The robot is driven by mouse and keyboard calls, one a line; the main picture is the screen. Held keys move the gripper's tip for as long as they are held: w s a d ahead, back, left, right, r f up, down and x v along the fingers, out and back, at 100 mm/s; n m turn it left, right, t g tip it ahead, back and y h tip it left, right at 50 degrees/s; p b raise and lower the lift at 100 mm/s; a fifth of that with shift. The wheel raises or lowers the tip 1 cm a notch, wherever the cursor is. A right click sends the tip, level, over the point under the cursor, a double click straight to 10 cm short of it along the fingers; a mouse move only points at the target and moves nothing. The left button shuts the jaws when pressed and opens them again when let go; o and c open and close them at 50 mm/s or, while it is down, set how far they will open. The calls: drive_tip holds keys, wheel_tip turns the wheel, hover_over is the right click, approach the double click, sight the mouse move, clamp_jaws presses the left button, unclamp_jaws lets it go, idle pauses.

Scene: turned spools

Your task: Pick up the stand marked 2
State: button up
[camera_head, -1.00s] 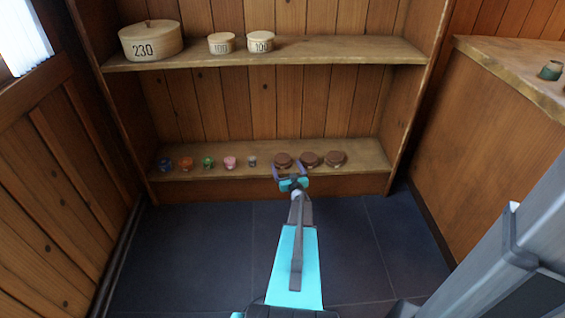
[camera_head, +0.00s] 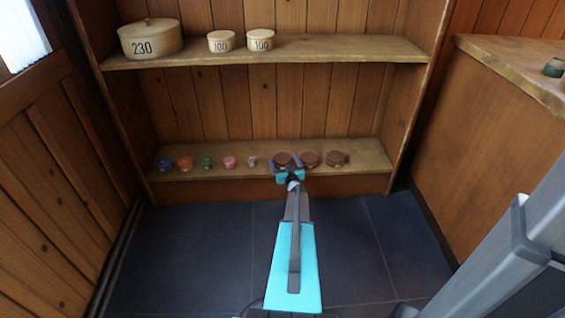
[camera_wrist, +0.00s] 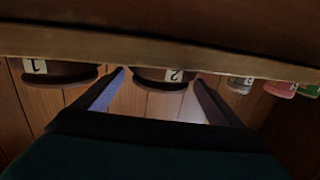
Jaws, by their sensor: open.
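My gripper (camera_head: 286,164) is open at the shelf's front edge, in front of this stand. In the wrist view the two fingers (camera_wrist: 160,78) appear on either side of the stand. I cannot tell whether they touch it. The stand marked 1 (camera_wrist: 58,77) is beside it, outside the fingers.
The upper shelf (camera_head: 340,52) above carries round boxes, one marked 230 (camera_head: 150,41). A wooden counter (camera_head: 500,60) stands at the right.

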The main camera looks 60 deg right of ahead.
sight(284, 161)
drive_tip(key=shift+c, duration=0.5)
drive_tip(key=c, duration=1.2)
drive_tip(key=shift+o, duration=0.2)
drive_tip(key=shift+r, duration=0.15)
drive_tip(key=shift+r+p, duration=0.3)
drive_tip(key=shift+r, duration=0.2)
drive_tip(key=r, duration=0.1)
drive_tip(key=r+p, duration=0.1)
drive_tip(key=shift+s+a+r, duration=0.2)
drive_tip(key=shift+s+r, duration=0.15)
drive_tip(key=shift+s, duration=0.05)
drive_tip(key=s+a+r+p, duration=0.1)
drive_tip(key=s+a+p, duration=0.2)
drive_tip(key=s, duration=1.1)
drive_tip(key=shift+s+a, duration=0.15)
drive_tip(key=shift+a, duration=0.75)
